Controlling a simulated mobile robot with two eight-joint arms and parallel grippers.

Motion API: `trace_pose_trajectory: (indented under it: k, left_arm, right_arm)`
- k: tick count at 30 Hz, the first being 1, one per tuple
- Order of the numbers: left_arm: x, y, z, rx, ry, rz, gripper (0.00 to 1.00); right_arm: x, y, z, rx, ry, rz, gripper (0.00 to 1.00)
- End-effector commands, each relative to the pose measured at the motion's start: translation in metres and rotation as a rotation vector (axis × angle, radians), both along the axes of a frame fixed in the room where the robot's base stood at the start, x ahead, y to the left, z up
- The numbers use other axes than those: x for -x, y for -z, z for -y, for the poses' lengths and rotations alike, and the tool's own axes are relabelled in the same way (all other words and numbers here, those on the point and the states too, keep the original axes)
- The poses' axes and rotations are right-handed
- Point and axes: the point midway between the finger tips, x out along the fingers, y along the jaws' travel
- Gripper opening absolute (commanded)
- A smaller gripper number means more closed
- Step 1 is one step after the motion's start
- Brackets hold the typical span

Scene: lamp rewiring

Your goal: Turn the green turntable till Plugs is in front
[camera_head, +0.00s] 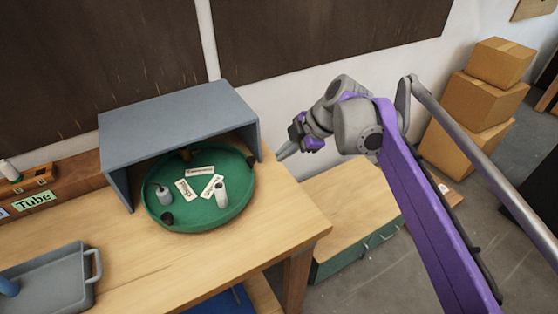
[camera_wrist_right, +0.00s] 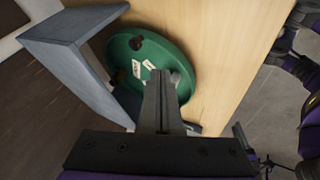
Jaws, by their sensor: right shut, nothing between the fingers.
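The green turntable (camera_head: 205,217) sits on the wooden table, partly under a grey open-fronted cover (camera_head: 175,110). White labels (camera_head: 200,171) lie on it, too small to read, so I cannot tell which one is Plugs. A pale upright cylinder (camera_head: 221,195), a grey cylinder (camera_head: 164,195) and a dark piece (camera_head: 167,218) stand on it near the rim. My right gripper (camera_head: 284,153) is shut and empty, to the right of the turntable and apart from it in the head view. In the right wrist view, my shut fingers (camera_wrist_right: 162,82) overlap the turntable (camera_wrist_right: 172,52). My left gripper is out of view.
A grey tray (camera_head: 50,295) with a handle is at the table's front left. A green "Tube" label (camera_head: 35,200) is on a wooden rack at the far left. A lower wooden-topped unit (camera_head: 345,200) stands right of the table. Cardboard boxes (camera_head: 480,100) are stacked beyond.

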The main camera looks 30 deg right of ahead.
Motion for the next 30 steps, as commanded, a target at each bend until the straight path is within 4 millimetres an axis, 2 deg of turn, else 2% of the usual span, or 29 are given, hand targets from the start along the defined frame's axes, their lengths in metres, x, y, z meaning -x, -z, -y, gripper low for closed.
trace_pose_trajectory:
  k: [5, 18, 24, 30]
  left_arm:
    - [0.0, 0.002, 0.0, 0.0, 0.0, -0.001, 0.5]
    - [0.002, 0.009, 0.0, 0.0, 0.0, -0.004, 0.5]
    - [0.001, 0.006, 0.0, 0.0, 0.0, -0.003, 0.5]
    - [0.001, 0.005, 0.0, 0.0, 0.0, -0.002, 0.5]
  right_arm:
    - [-0.007, 0.012, -0.007, 0.0, -0.007, 0.007, 0.0]
    - [-0.05, 0.085, -0.036, 0.0, -0.005, 0.005, 0.0]
    - [-0.076, 0.085, -0.033, 0.001, -0.004, 0.005, 0.0]
    - [-0.085, 0.087, -0.032, 0.0, -0.003, 0.005, 0.0]
